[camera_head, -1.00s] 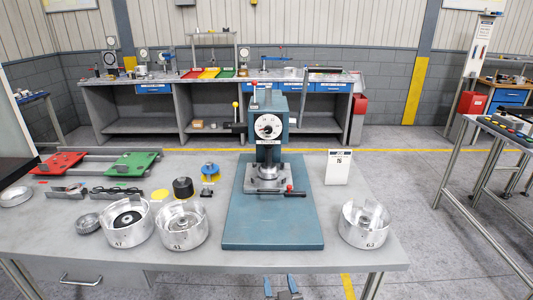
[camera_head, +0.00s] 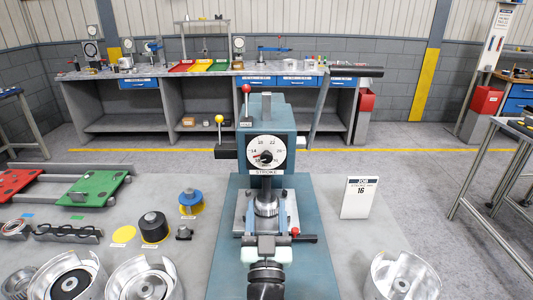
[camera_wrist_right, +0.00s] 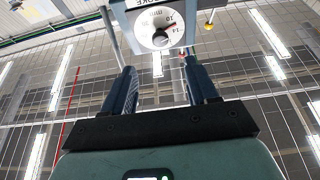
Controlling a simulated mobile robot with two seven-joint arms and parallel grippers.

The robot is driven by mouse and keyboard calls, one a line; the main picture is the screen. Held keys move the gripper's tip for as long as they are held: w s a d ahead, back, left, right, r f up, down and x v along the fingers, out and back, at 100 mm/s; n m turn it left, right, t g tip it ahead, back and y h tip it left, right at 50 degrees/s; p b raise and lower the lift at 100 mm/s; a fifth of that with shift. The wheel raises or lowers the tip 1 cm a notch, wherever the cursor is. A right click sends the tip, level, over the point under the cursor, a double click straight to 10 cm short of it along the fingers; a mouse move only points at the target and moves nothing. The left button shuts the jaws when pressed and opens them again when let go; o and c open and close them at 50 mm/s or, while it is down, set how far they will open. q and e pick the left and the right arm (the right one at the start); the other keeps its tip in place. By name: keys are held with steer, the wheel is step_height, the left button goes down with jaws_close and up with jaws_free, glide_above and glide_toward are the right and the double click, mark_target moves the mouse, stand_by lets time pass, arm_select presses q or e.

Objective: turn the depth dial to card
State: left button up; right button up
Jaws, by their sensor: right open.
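The depth dial (camera_head: 267,156) is a round white numbered face with a dark centre knob, on the front of the blue-green press (camera_head: 268,118). A plate marked STROKE sits under it. A red mark shows on its left side, near 14; the exact setting is too small to read. The white job card (camera_head: 360,197) stands right of the press and shows 16. My right gripper (camera_head: 266,215) is open and empty, below and in front of the dial, apart from it. The right wrist view shows the dial (camera_wrist_right: 160,25) beyond the open fingers. My left gripper is not in view.
A yellow-knobbed lever (camera_head: 219,120) and a red-knobbed lever (camera_head: 246,90) stand at the press. A red-tipped handle (camera_head: 296,233) sticks out low on the right. Metal bowls (camera_head: 143,277) (camera_head: 402,277) flank the press base. Table around the card is clear.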

mark_target(266, 160)
steer(key=p+x, duration=0.3)
steer(key=x, duration=0.9)
steer(key=shift+w+r, duration=0.3)
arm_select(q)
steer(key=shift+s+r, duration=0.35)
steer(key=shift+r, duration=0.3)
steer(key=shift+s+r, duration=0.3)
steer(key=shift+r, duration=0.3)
arm_select(e)
steer(key=c, duration=1)
